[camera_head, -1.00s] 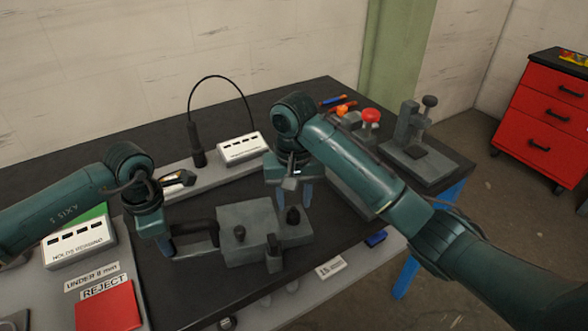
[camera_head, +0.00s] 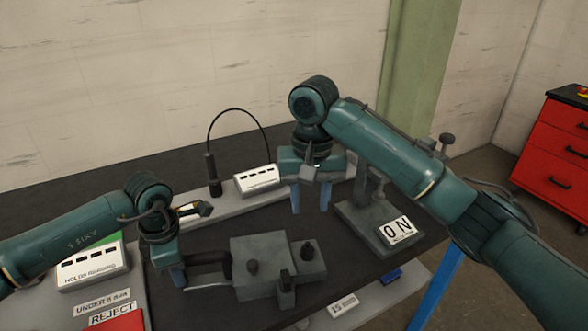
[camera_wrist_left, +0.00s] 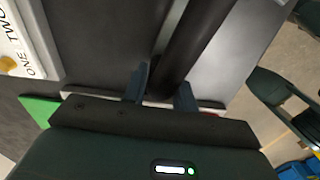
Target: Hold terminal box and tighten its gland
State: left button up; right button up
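My right gripper (camera_head: 311,199) is open and empty, fingers pointing down, above and behind the box's right part.
A black gooseneck lamp (camera_head: 214,175) and a white slotted block (camera_head: 256,180) stand behind. A grey fixture with an "ON" sign (camera_head: 397,231) is at right. A white "HOLDS" block (camera_head: 88,266) and red REJECT pad (camera_head: 118,322) lie left.

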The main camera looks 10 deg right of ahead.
pick_arm(q)
jog(key=o, duration=0.5)
jog(key=shift+c, duration=0.2)
jog(key=shift+r, duration=0.1)
